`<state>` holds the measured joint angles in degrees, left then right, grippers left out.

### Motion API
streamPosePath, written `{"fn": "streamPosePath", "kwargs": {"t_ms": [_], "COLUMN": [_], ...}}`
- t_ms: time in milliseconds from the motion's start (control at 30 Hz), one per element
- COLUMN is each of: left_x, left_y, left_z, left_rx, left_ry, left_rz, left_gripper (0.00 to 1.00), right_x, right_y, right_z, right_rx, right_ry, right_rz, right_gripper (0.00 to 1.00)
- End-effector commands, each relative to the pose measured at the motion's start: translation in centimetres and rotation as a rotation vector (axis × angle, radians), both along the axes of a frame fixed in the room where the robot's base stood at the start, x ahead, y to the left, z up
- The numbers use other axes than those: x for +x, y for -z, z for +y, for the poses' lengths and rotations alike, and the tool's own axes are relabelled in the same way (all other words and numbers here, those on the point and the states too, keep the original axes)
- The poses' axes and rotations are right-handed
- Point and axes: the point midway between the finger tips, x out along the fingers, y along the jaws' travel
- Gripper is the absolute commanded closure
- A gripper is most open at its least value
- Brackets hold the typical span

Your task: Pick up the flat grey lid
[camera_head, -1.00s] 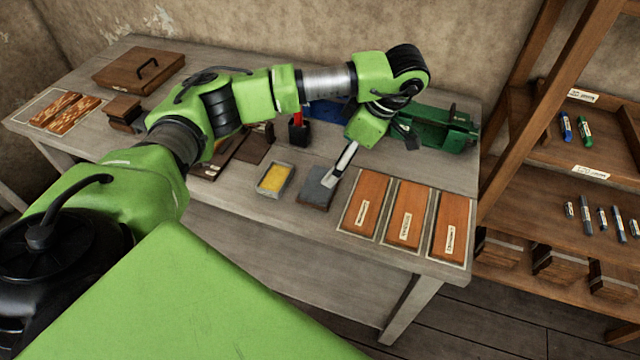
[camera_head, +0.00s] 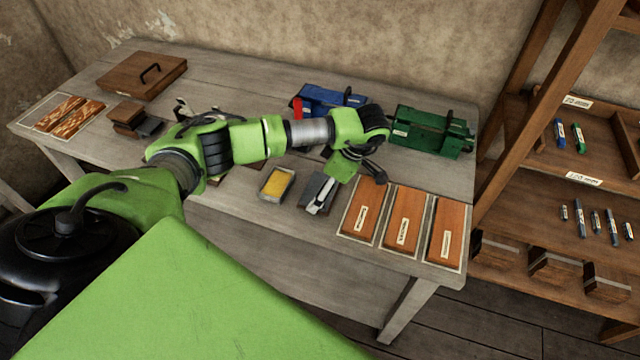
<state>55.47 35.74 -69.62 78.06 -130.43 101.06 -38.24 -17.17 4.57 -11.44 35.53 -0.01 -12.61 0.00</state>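The flat grey lid (camera_head: 310,188) lies on the table, between an open tin with yellow content and the wooden blocks at the right. My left gripper (camera_head: 318,208) points down over the lid and covers part of it. From this view I cannot tell whether its fingers touch the lid or how far apart they are. My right gripper is not in view.
The yellow-filled tin (camera_head: 277,184) stands just left of the lid. Labelled wooden blocks (camera_head: 405,219) lie close on the right. A blue box (camera_head: 328,98) and a green box (camera_head: 430,132) stand behind. The table's front edge is near.

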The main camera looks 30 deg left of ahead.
Motion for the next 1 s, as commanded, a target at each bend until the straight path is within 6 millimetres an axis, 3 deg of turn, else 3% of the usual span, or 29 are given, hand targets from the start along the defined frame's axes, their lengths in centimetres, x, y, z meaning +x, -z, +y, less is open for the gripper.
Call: {"fn": "streamPosePath", "kwargs": {"t_ms": [100, 267, 667, 933, 1000], "left_x": [0.0, 0.0, 0.1, 0.2, -0.7], "left_y": [0.0, 0.0, -0.3, -3.3, -3.9], "left_z": [0.0, 0.0, 0.0, 0.0, -0.1], "left_rx": [0.0, 0.0, 0.0, 0.0, -0.001], "left_ry": [0.0, 0.0, -0.001, 0.0, 0.001], "left_rz": [0.0, 0.0, -0.001, -0.006, -0.003], "left_gripper": [0.04, 0.46, 0.47, 0.47, 0.47], "right_x": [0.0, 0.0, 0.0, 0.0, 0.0], "right_y": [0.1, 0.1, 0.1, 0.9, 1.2], "right_z": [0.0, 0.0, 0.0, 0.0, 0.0], "right_rx": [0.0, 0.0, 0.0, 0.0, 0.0], "right_ry": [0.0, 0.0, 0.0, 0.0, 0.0], "right_rz": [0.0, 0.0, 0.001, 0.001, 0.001], "right_gripper": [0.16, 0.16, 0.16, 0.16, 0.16]}}
